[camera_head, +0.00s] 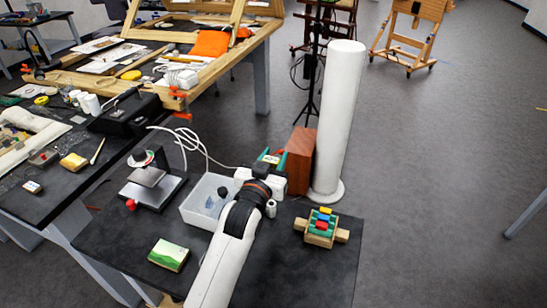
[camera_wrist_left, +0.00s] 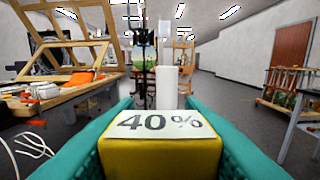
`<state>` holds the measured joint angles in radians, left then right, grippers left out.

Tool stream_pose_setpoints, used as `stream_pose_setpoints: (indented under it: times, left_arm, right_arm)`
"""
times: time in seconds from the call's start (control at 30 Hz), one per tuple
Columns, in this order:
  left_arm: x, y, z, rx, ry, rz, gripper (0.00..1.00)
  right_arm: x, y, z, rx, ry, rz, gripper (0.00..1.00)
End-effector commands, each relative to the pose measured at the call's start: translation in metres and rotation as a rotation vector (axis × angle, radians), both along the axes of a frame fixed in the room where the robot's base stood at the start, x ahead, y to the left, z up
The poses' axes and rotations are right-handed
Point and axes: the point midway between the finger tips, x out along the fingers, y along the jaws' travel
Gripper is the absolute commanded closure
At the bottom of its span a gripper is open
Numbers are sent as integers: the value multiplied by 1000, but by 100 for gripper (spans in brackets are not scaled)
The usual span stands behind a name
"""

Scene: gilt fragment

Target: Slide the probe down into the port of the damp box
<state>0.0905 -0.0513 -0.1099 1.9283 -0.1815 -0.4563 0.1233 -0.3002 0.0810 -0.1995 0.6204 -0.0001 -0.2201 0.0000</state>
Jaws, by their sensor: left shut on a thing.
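My left gripper (camera_head: 272,158) reaches over the far edge of the dark table. Its green fingers are shut on a yellow block with a white face reading 40% (camera_wrist_left: 160,140), which seems to be the probe. In the left wrist view the block sits between both fingers, its lower end out of view. A whitish open tub (camera_head: 190,212) with a bluish thing inside stands left of my wrist; it may be the damp box, but I cannot make out a port. A reddish-brown box (camera_head: 301,160) stands just right of the gripper. My right gripper is not in view.
A wooden rack with coloured blocks (camera_head: 320,228) lies at right, a green-and-white packet (camera_head: 168,255) at front left. A small black stand (camera_head: 150,190) is left of the tub. White cables (camera_head: 190,145) loop behind.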

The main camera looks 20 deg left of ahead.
Motion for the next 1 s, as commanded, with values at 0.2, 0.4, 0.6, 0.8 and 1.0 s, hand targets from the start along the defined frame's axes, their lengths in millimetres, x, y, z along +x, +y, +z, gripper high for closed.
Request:
stream_pose_setpoints:
  times: [0.2, 0.4, 0.6, 0.8, 1.0]
  left_arm:
    - [0, 0, -7, 0, 1, 0, 86]
    - [0, 0, -12, 0, 1, 0, 86]
    - [0, 0, -16, 0, 0, 0, 86]
    - [0, 0, -21, 0, -1, 0, 86]
    - [0, 0, -26, 0, 0, 0, 86]
  right_arm:
    - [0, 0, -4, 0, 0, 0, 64]
    - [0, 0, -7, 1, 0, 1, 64]
    - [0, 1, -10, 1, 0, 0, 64]
    - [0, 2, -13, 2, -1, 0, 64]
    - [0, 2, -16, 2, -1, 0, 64]
